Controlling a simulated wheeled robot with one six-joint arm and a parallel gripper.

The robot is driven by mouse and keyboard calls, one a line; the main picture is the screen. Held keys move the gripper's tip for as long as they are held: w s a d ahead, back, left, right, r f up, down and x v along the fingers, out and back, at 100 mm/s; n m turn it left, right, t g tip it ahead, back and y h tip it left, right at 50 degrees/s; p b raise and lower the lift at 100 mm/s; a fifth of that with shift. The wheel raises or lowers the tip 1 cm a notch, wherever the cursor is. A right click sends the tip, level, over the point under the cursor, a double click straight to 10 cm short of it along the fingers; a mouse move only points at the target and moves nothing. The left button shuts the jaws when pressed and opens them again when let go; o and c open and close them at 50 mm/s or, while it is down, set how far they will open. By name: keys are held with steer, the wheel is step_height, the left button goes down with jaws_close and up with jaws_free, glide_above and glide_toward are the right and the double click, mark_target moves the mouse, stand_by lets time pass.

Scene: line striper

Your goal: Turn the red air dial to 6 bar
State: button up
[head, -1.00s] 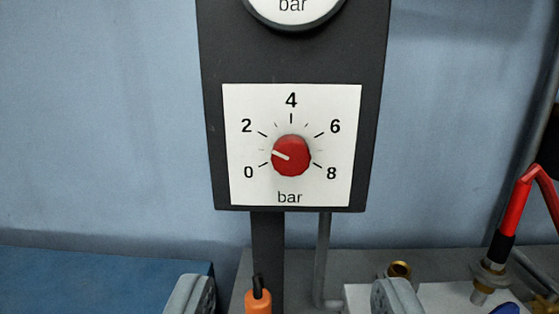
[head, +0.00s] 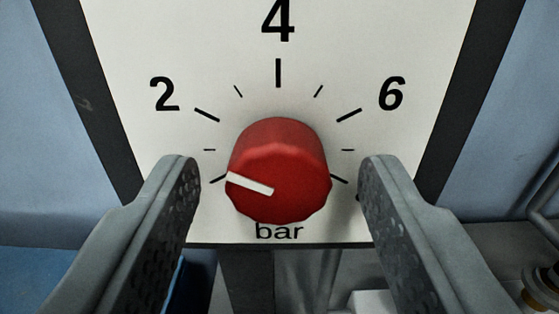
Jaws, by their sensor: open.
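The red air dial (head: 278,158) sticks out from a white scale plate (head: 130,60) marked in bar. The 2, 4 and 6 show; the 0 and 8 are mostly hidden behind my fingers. My gripper (head: 280,175) is open, one finger on each side of the dial. A gap shows between each finger and the dial, and neither appears to touch it.
A dark panel (head: 475,50) frames the plate, with a blue wall behind it. A dark post (head: 247,285) runs down below the panel. A blue surface (head: 25,285) lies at lower left, and a brass fitting (head: 543,280) stands at lower right.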

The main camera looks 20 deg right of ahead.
steer(key=c, duration=1)
